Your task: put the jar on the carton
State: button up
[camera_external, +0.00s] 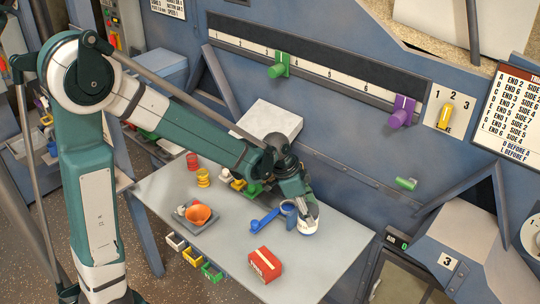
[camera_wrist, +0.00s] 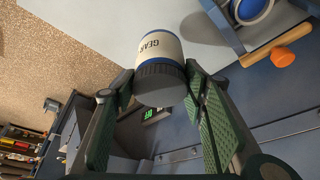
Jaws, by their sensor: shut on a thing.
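The jar (camera_wrist: 160,55) is white with blue bands, a "GEAR" label and a dark ribbed lid. My gripper (camera_wrist: 158,82) is shut on it at the lid end, one green-padded finger on each side. In the external view the jar (camera_external: 309,231) shows below my gripper (camera_external: 303,210), over the right part of the table. I cannot tell whether its base touches the tabletop. A red box with pale lettering, which looks like the carton (camera_external: 265,264), stands near the table's front edge, to the left of and nearer than the jar. Its top is bare.
A pale box (camera_external: 270,120) stands at the back. Coloured bins (camera_external: 210,272) hang at the front edge.

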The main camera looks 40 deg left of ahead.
jog(key=s+a+r+m+g+p, duration=0.1)
jog(key=s+a+r+m+p, duration=0.1)
jog(key=s, duration=0.7)
jog(key=s+a+r+m+g+h+p, duration=0.1)
jog(key=s+a+r+m+g+p, duration=0.1)
jog(key=s+r+m+p, duration=0.3)
jog(key=s+m, duration=0.1)
jog(key=s, duration=0.3)
jog(key=shift+r, duration=0.15)
jog(key=shift+f+b, duration=0.35)
jog(key=shift+f, duration=2.6)
jog(key=shift+f+b, duration=0.35)
jog(key=shift+f, duration=1.7)
jog(key=shift+f, duration=0.2)
jog(key=o, duration=1.1)
jog(key=shift+r, duration=0.3)
